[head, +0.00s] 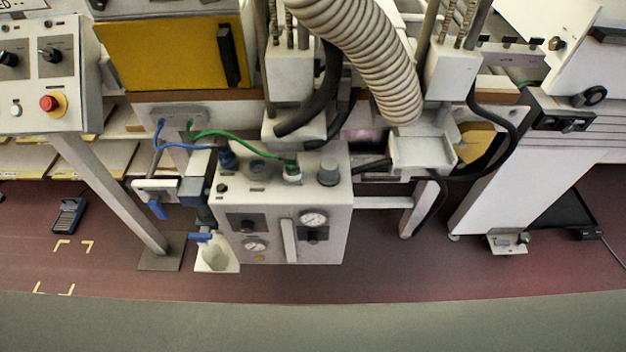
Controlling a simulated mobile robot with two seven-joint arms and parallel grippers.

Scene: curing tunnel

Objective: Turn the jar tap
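A small blue tap lever (200,237) sticks out at the lower left corner of the grey-white control box (315,238). It lies roughly level, pointing left. A dark fitting (206,215) is just above it, and a white open container (216,254) is just below. A second blue handle (157,208) hangs from a white block (155,187) further left. I cannot tell for certain which of the two is the jar tap; the lever above the container looks the likelier. Neither of my grippers shows in the head view.
A slanted post (110,195) carries a panel with a red button (48,103) at the left. Blue and green hoses (235,136) run above the box. A ribbed duct (375,60) hangs above. Reddish floor (400,270) in front is clear. A pedal (68,214) lies left.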

